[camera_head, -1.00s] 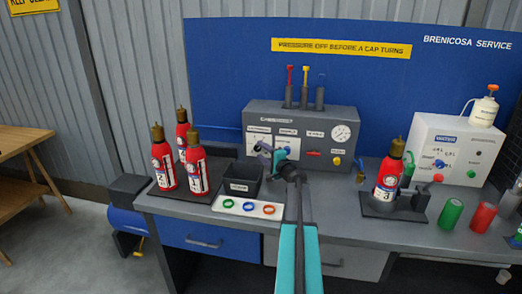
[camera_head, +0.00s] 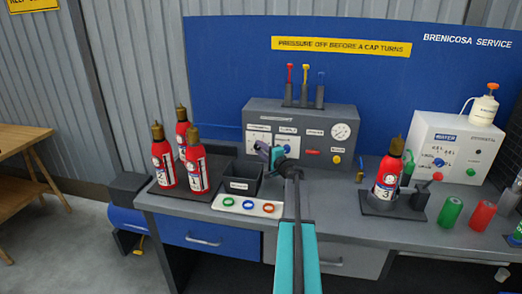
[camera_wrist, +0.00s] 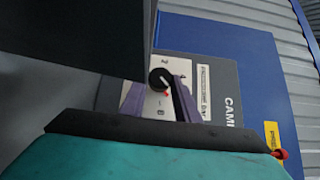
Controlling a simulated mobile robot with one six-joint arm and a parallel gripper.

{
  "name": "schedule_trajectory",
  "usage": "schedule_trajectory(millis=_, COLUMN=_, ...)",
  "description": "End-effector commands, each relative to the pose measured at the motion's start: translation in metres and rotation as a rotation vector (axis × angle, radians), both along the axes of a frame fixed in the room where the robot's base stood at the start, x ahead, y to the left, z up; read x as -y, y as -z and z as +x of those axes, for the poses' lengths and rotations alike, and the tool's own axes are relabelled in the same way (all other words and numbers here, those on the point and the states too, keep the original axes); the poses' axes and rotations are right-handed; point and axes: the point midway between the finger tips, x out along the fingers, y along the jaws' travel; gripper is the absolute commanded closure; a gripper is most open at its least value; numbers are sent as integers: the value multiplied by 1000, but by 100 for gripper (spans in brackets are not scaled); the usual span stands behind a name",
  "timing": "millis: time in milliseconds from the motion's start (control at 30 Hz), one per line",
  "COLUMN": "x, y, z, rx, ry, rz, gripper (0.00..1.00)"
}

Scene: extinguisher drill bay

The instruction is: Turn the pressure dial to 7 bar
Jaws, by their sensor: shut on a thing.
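The pressure dial (camera_wrist: 160,77) is a small black knob with a white pointer line, on a pale scale plate on the grey panel. In the wrist view, the purple fingers of my gripper (camera_wrist: 159,92) are at either side of the dial, shut on it. A red mark shows just below the knob. The scale figures are too small and partly covered to read the setting.
A round gauge (camera_head: 341,131) is at the panel's right. A black bin (camera_head: 241,186) and a tray (camera_head: 270,208) of coloured rings sit left of my arm. Red extinguishers (camera_head: 198,172) stand at the left; another (camera_head: 388,175) stands at the right.

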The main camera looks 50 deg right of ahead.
Motion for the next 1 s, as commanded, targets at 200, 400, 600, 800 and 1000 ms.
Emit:
schedule_trajectory(millis=200, x=0, y=4, z=0, rx=20, ry=0, rz=13, gripper=94)
schedule_trajectory(millis=400, x=0, y=6, z=1, rx=49, ry=1, rz=32, gripper=94)
schedule_trajectory(millis=600, x=0, y=6, z=1, rx=79, ry=1, rz=47, gripper=94)
schedule_trajectory(millis=800, x=-1, y=6, z=1, rx=105, ry=0, rz=65, gripper=94)
schedule_trajectory(millis=1000, x=-1, y=4, z=1, rx=116, ry=-1, rz=73, gripper=94)
